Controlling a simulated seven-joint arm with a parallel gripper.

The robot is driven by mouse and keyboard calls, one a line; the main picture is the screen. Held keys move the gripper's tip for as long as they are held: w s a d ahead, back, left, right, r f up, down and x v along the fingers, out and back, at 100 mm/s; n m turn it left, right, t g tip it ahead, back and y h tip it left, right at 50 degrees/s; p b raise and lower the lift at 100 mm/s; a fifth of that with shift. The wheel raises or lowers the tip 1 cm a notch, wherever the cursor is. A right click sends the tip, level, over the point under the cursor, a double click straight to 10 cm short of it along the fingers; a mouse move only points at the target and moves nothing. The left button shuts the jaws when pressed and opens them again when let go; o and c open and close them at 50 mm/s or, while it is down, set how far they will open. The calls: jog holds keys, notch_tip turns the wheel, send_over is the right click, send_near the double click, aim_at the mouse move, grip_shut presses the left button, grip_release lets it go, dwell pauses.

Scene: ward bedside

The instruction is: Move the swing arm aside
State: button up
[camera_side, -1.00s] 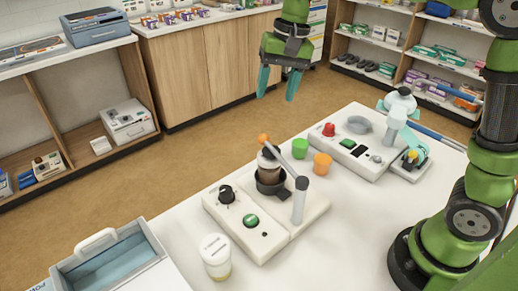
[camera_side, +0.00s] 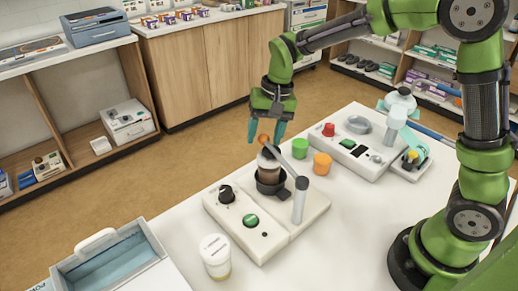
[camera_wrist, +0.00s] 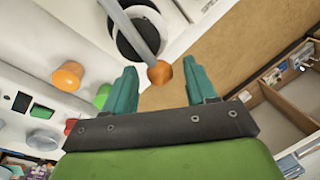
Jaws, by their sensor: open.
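The swing arm (camera_side: 280,158) is a grey bar on an upright post (camera_side: 299,200), with an orange ball (camera_side: 262,139) at its free end. It lies across the top of a brown-and-white jar (camera_side: 268,168) seated in a dark ring on the white device (camera_side: 262,222). My gripper (camera_side: 266,138) is open, teal fingers pointing down, at the orange ball. In the wrist view the ball (camera_wrist: 160,73) shows between and slightly beyond the two fingertips (camera_wrist: 162,74), with the grey bar (camera_wrist: 130,25) running away from it. I cannot tell whether a finger touches the ball.
A green cup (camera_side: 300,148) and an orange cup (camera_side: 322,163) stand right of the swing arm. A second white device (camera_side: 362,150) is behind them. A white lidded cup (camera_side: 215,257) stands in front, and an open bin (camera_side: 110,262) is at front left.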

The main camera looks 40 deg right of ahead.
grip_shut()
jog(key=s+d+m+h, duration=0.2)
jog(key=s+d+m, duration=1)
jog(key=s+m, duration=0.3)
jog(key=shift+s+t+h, duration=0.3)
jog(key=shift+t, duration=0.1)
dwell(0.4)
jog(key=shift+s, duration=0.15)
grip_release()
